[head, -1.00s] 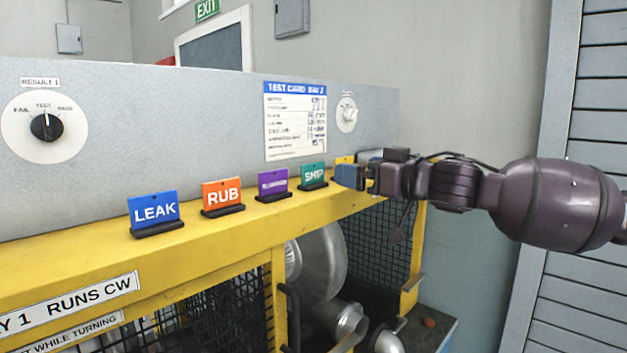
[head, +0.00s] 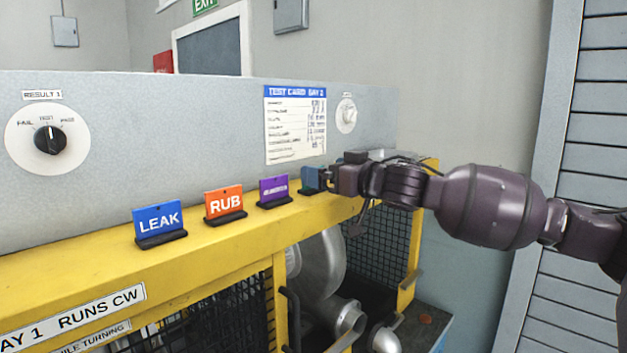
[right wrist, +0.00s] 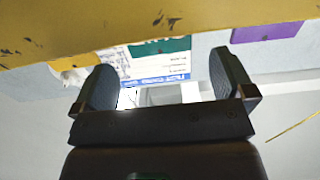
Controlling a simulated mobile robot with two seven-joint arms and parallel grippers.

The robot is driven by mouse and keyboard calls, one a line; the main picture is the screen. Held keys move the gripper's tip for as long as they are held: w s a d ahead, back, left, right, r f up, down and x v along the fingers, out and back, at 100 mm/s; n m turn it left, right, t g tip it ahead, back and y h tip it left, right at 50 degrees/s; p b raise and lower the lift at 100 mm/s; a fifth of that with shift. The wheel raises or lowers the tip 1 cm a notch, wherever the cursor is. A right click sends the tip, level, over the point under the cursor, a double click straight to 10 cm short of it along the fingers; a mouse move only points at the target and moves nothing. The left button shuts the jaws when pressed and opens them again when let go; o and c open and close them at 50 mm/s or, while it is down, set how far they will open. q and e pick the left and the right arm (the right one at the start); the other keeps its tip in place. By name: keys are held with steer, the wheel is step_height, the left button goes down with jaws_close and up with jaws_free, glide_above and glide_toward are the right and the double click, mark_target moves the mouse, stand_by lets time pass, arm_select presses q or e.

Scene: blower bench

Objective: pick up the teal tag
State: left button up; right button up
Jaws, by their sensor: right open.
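The teal tag (right wrist: 160,47) shows in the right wrist view between the two fingertips of my right gripper (right wrist: 162,70), a little beyond them. The gripper is open, with nothing held. Whether a finger touches the tag cannot be told. My left gripper is not in view.
The purple tag (head: 273,190) stands close to the left of my right gripper. The orange RUB tag (head: 224,202) and blue LEAK tag (head: 159,219) are farther left on the yellow ledge (head: 90,258). A grey panel (head: 190,130) rises behind them.

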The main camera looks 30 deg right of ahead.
steer(key=shift+p+x, duration=0.45)
steer(key=shift+x, duration=1.15)
steer(key=c, duration=1)
